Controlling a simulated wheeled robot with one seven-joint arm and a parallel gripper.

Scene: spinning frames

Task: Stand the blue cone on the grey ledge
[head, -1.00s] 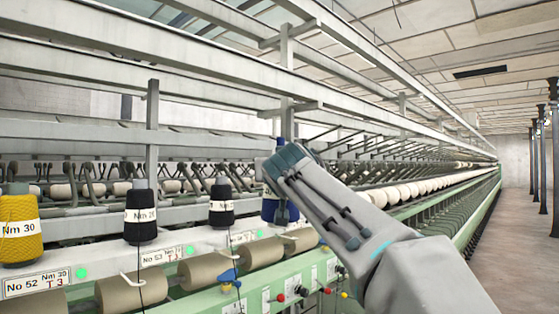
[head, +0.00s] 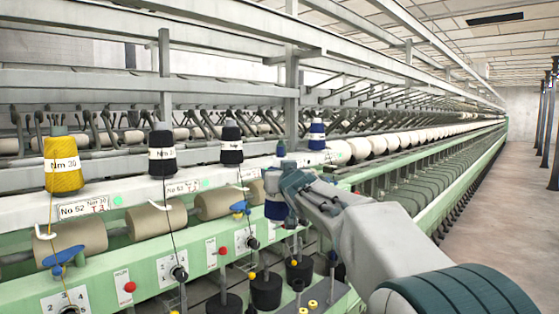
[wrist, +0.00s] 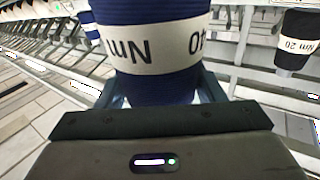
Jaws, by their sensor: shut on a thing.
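The blue cone (head: 276,211) is dark blue with a white label band. My gripper (head: 284,190) is shut on it and holds it roughly upright in front of the grey ledge (head: 120,190); the gripper hides part of its side. In the wrist view the cone (wrist: 160,25) fills the upper middle between the two fingers (wrist: 160,90), its label reading upside down, its top and bottom cut off or hidden. The ledge is pale, runs along the machine, and bears several cones. The cone looks apart from it, though the exact gap cannot be told.
A second blue cone (head: 316,136) stands on the ledge behind my gripper. Two black cones (head: 162,152) (head: 231,147) and a yellow cone (head: 63,163) stand further left. Brown rolls (head: 156,218) and a green rail (head: 150,275) lie below. The aisle (head: 480,240) at right is clear.

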